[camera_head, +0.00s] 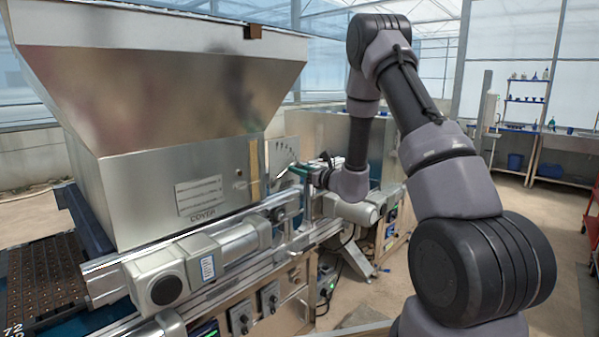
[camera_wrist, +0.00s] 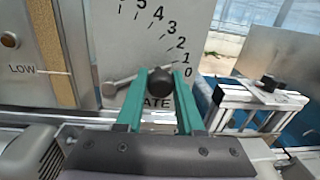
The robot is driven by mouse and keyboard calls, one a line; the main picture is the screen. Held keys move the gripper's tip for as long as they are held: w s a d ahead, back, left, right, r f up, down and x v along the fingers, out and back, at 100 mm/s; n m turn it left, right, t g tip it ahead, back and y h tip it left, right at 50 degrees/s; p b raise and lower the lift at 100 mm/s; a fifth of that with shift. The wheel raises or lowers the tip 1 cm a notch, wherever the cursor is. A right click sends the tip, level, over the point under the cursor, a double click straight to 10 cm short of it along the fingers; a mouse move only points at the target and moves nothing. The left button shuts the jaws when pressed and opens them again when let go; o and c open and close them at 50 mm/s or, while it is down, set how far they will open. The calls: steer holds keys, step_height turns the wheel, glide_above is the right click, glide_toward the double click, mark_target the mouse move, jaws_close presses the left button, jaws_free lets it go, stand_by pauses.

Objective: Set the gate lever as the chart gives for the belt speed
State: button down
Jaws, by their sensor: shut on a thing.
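The gate lever (camera_wrist: 126,83) is a grey metal bar with a black round knob (camera_wrist: 160,82). It lies nearly level in the wrist view, its knob end toward the 0 mark. The light scale plate (camera_wrist: 118,42) behind it shows 0 to 5 rising in an arc; it also shows in the head view (camera_head: 283,150). My gripper (camera_wrist: 160,88) has green fingers on both sides of the knob and is shut on it. In the head view my gripper (camera_head: 297,173) is small at the plate's lower right. No readable chart or belt speed shows.
A big metal hopper (camera_head: 160,110) stands left of the plate, with a strip (camera_wrist: 50,45) marked LOW. A motor (camera_head: 165,281) and rails run below. A metal frame with a black knob (camera_wrist: 268,82) stands right of the plate. A dark cell tray (camera_head: 42,275) lies at left.

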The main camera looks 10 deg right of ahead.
steer(key=shift+d, duration=0.15)
steer(key=c, duration=0.6)
jaws_free()
steer(key=shift+o, duration=0.2)
steer(key=v, duration=1)
steer(key=shift+s+d, duration=0.15)
steer(key=shift+s, duration=0.2)
